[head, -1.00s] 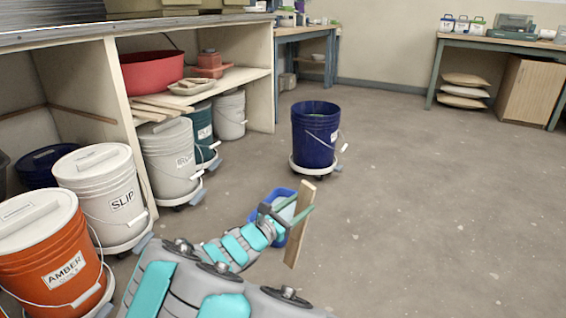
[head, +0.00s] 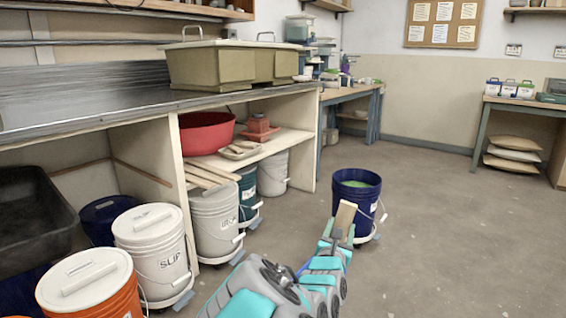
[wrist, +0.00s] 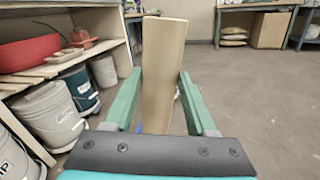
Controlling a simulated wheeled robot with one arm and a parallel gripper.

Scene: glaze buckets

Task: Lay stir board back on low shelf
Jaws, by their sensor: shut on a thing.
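The stir board (head: 344,216) is a plain wooden slat held upright in my gripper (head: 338,240). In the wrist view the board (wrist: 163,70) stands between the two green fingers of my gripper (wrist: 160,100), which is shut on it. Its lower end is hidden behind the gripper's dark edge. The low shelf (head: 272,146) is the white board under the counter, to the left of my gripper. Several wooden slats (head: 213,172) lie at its near end, and these also show at the left of the wrist view (wrist: 22,79).
A red basin (head: 207,134) and a terracotta stack (head: 260,130) stand on the shelf. Lidded buckets, including the SLIP bucket (head: 152,245), stand below and in front. An open blue bucket (head: 357,188) of green liquid stands beyond my gripper. The floor to the right is clear.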

